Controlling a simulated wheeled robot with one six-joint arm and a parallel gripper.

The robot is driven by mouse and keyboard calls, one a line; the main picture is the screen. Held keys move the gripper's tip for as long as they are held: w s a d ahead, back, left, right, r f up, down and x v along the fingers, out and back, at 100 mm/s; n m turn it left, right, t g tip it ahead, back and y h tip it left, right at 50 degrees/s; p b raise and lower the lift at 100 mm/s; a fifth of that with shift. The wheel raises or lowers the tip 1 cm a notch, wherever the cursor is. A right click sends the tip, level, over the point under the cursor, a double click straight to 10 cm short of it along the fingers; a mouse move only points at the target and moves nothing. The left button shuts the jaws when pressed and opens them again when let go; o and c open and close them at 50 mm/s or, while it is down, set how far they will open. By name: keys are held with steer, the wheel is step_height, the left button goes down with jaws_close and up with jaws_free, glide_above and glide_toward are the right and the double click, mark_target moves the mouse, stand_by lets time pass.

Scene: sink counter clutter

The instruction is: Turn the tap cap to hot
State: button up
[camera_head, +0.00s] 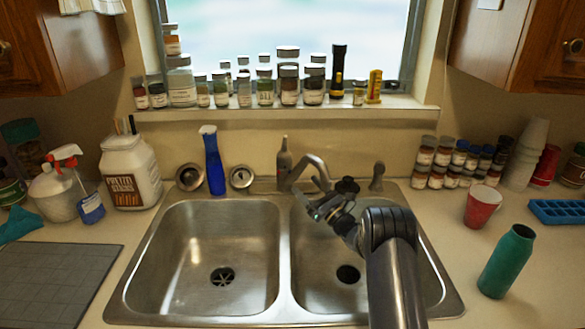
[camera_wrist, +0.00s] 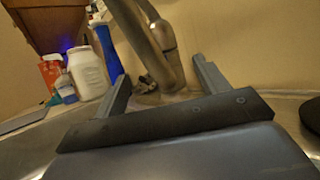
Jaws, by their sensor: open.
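The metal tap (camera_head: 310,164) stands behind the double sink, near the divider, with its curved spout over the right basin. In the wrist view the tap (camera_wrist: 137,42) rises beyond and between my fingers, with its base low between them. I cannot make out a separate cap or its hot and cold marks. My gripper (camera_head: 322,208) is open and empty over the back of the right basin, in front of the tap. Its two fingers (camera_wrist: 163,84) show spread apart in the wrist view. No contact with the tap is clear.
A small metal fixture (camera_head: 377,177) is at the right. A red cup (camera_head: 482,206) and green bottle (camera_head: 507,262) stand on the right counter. The left basin (camera_head: 222,245) is empty.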

mark_target(289, 168)
steer(key=p+x, duration=0.2)
steer(key=x, duration=0.8)
steer(key=shift+c, duration=0.3)
